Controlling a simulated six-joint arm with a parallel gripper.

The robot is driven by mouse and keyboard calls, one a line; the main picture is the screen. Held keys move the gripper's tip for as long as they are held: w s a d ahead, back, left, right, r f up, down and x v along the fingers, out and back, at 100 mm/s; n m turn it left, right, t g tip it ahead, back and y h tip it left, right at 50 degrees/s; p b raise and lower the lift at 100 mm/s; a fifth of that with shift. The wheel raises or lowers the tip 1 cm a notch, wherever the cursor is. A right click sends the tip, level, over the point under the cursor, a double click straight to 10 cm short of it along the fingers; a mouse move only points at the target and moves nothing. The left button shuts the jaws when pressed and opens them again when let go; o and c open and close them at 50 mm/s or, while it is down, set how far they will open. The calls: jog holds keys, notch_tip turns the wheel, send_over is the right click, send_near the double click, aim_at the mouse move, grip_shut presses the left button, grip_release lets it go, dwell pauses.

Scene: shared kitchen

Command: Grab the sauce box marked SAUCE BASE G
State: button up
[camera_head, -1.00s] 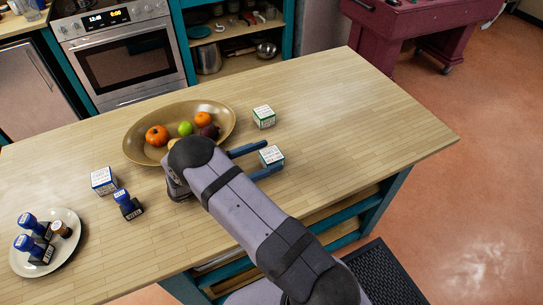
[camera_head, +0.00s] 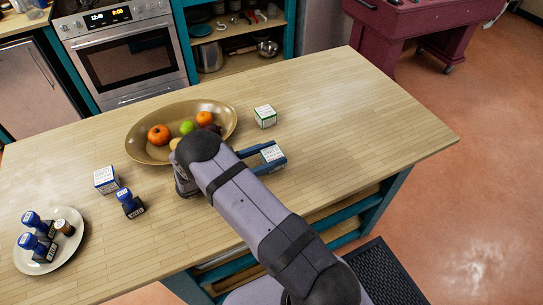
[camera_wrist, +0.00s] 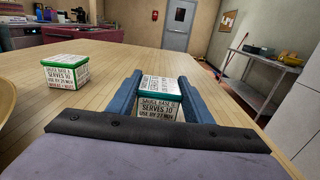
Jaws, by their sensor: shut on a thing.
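My gripper (camera_head: 277,152) is shut on a small white box with a teal edge (camera_wrist: 160,98), with one blue finger on each side of it. Its printed face reads SAUCE BASE and SERVES; I cannot read the last letter surely. In the head view this held box (camera_head: 271,154) is at or just above the wooden counter. A second white sauce box with a green edge (camera_wrist: 66,71) stands free to the left in the wrist view. In the head view that box (camera_head: 265,116) stands behind the held one. Its last letter is also unclear.
A brass bowl of fruit (camera_head: 140,151) stands left of my gripper. A blue-edged white box (camera_head: 106,180), a dark stamp with a blue handle (camera_head: 130,205) and a plate with several small items (camera_head: 64,262) are farther left. The wooden counter (camera_head: 370,120) is clear to the right.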

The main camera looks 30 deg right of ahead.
aim_at(271, 154)
jog(key=shift+r, duration=0.15)
jog(key=shift+r+b, duration=1.15)
jog(key=shift+r, duration=3.7)
